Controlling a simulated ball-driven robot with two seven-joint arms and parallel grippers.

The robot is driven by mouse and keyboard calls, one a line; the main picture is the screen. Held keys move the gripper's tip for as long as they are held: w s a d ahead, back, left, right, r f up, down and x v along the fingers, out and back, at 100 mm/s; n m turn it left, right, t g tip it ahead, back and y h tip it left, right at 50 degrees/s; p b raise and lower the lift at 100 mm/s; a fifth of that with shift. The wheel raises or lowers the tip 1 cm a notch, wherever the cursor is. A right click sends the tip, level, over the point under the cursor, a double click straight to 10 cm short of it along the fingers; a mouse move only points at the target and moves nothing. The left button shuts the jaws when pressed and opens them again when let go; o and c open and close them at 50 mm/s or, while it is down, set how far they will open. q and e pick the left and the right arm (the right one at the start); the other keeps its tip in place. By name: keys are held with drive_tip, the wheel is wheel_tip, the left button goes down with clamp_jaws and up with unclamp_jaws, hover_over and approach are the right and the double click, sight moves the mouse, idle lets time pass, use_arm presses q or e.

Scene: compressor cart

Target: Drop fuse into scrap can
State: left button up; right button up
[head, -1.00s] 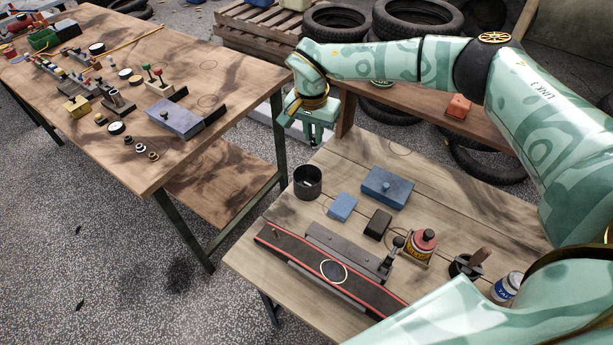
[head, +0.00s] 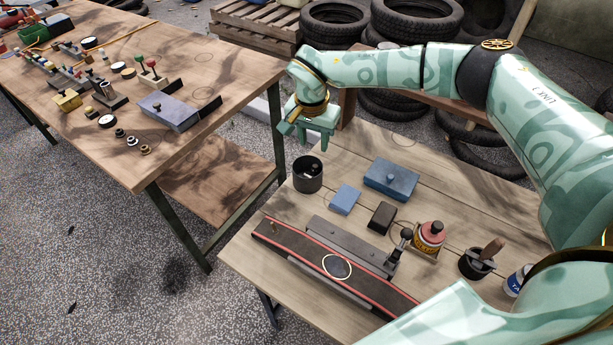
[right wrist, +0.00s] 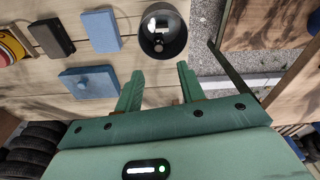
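The scrap can (head: 307,184) is a dark round open can at the back left corner of the near wooden table. A small pale cylinder, which looks like the fuse (right wrist: 160,22), lies inside it in the right wrist view. In the head view only a faint light spot shows in the can. My right gripper (head: 314,146) hangs just behind the can, fingers down. In the right wrist view its two fingers (right wrist: 158,88) are apart with nothing between them, and the can (right wrist: 176,47) is beyond the fingertips. My left gripper is not in view.
The near table (head: 262,240) also holds a blue box (head: 391,182), a blue block (head: 344,200), a black block (head: 382,217), a red-topped container (head: 429,236) and a belt strip (head: 290,257). A cluttered workbench (head: 200,140) stands left across a gap. Tires (head: 420,20) lie behind.

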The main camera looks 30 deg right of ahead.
drive_tip(key=shift+r, duration=0.1)
wheel_tip(320, 180, up, 16)
drive_tip(key=s+a+p, duration=0.1)
drive_tip(key=p, duration=0.2)
drive_tip(key=shift+s+a+p, duration=0.15)
drive_tip(key=shift+a+p, duration=0.15)
drive_tip(key=shift+p, duration=0.05)
